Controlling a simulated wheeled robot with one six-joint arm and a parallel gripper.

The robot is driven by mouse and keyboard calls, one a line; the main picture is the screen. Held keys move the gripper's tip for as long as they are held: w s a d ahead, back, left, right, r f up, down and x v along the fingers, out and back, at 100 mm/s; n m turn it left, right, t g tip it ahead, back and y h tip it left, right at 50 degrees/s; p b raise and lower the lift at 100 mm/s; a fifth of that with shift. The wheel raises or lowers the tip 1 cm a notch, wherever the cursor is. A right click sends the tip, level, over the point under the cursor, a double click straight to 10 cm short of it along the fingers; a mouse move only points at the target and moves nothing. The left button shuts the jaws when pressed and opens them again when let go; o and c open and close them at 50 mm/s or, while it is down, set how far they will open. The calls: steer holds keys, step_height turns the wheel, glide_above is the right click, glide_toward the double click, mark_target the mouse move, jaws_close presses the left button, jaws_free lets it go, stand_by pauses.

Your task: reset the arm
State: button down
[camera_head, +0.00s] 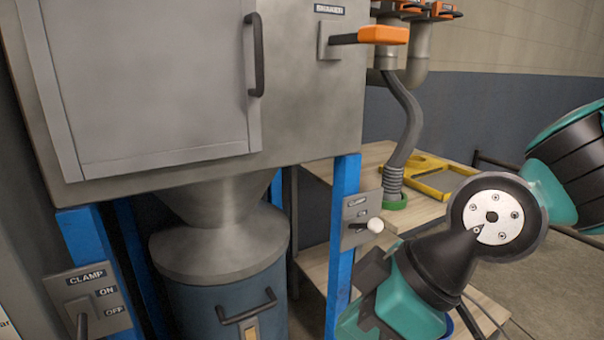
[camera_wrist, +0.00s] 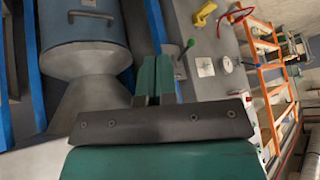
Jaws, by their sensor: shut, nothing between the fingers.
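My arm, teal and black, reaches in from the right of the head view, with a round silver joint plate facing the camera. A lower link of it is cut off at the bottom edge. My gripper (camera_wrist: 155,72) shows in the wrist view as two teal fingers side by side in front of a dark crossbar. The fingers are together with nothing between them. I cannot make out the fingertips in the head view.
A grey cabinet (camera_head: 310,110) stands on blue posts (camera_head: 342,240) above a blue drum (camera_head: 225,305). A small white-knobbed switch (camera_head: 375,225) is close to my arm. A clamp switch (camera_head: 85,300) is at lower left. A wooden shelf (camera_head: 440,205) holds a yellow frame (camera_head: 430,185).

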steer(key=s+d+r+m+h, duration=0.25)
steer(key=s+d+m, duration=0.25)
steer(key=d+m, duration=0.3)
step_height(320, 180, up, 15)
steer(key=d+n+g+p, duration=0.1)
steer(key=p, duration=1.5)
steer(key=shift+w, duration=0.2)
steer(key=shift+d, duration=0.1)
steer(key=shift+s, duration=0.1)
